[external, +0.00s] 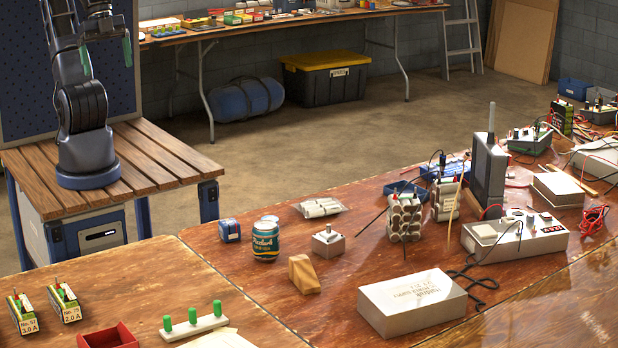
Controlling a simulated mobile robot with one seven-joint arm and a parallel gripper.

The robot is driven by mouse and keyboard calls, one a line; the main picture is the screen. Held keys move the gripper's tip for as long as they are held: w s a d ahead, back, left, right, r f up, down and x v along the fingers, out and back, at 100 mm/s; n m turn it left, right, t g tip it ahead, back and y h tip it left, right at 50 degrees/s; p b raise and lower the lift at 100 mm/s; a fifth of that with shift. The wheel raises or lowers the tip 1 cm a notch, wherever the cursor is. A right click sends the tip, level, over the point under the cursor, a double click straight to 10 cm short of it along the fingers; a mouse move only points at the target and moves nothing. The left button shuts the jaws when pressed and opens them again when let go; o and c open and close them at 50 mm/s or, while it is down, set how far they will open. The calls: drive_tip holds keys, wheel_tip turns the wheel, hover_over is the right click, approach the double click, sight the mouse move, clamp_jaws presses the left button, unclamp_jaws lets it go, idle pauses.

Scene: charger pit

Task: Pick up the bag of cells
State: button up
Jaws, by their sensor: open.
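The bag of cells (320,208) is a clear bag with several white cylindrical cells. It lies flat on the wooden table, behind and to the right of a teal can. My gripper (106,48) is at the upper left, above my arm's base and partly cut off by the top edge. Its greenish fingertips are apart, with nothing seen between them. It is high above and far to the left of the bag, not touching it.
Near the bag stand the teal can (265,241), a blue box (229,230), a small metal box (328,243) and a wooden wedge (304,274). A bundle of cells (405,218) stands upright to the right. The tabletop left of the bag is partly clear.

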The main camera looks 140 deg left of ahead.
drive_tip(key=shift+o, duration=0.3)
drive_tip(key=w+a+f+n+g, duration=0.1)
drive_tip(key=w+a+f+n, duration=0.3)
drive_tip(key=w+a, duration=0.65)
drive_tip(key=w+a+f+n+g, duration=0.2)
drive_tip(key=w+a+f+n, duration=0.2)
drive_tip(key=w+a, duration=0.65)
drive_tip(key=n+g, duration=0.2)
drive_tip(key=n, duration=0.6)
hover_over(320, 202)
wheel_tip(320, 202, down, 27)
drive_tip(key=shift+f, duration=5.05)
drive_tip(key=c, duration=1.3)
